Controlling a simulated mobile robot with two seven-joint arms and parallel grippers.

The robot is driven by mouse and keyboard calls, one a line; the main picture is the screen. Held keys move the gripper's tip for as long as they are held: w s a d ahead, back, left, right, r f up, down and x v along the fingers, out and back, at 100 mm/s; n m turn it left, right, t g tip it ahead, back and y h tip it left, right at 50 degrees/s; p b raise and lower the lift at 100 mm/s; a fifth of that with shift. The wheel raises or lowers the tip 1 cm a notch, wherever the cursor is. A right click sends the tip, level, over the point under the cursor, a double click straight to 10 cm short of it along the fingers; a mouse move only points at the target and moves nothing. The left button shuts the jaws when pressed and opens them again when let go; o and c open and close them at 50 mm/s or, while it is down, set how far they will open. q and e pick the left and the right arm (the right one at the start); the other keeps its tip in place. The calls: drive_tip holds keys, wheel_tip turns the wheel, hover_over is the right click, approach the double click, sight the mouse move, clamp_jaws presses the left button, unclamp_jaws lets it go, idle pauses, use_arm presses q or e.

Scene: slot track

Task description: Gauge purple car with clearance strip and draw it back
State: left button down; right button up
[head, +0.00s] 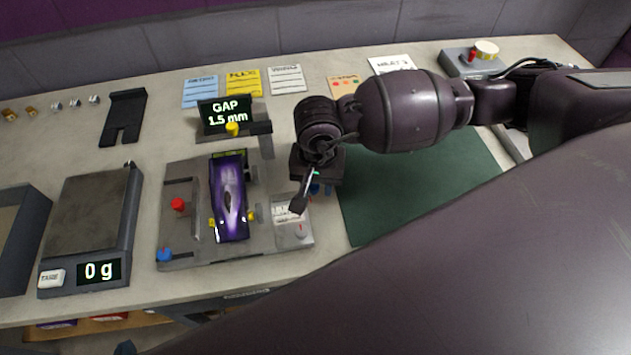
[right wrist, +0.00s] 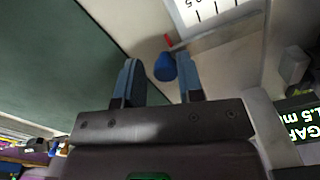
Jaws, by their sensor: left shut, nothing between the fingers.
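The purple car (head: 229,195) sits lengthwise on the grey track fixture (head: 180,245). A black display (head: 226,115) behind it reads GAP 1.5 mm. My right gripper (head: 321,189) is at the fixture's right side, by the green mat. In the right wrist view its two blue fingers (right wrist: 160,85) stand apart with a blue knob (right wrist: 165,67) between or just beyond them; contact is unclear. I cannot pick out the clearance strip for certain.
A scale (head: 85,215) reading 0 g and a black forked plate (head: 123,117) lie left of the fixture. The green mat (head: 420,190) to the right is bare where visible. Paper cards (head: 243,82) lie at the back. My right arm covers much of the right side.

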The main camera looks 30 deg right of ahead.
idle(0.3)
drive_tip(key=shift+r, duration=0.35)
wheel_tip(320, 180, up, 10)
idle(0.6)
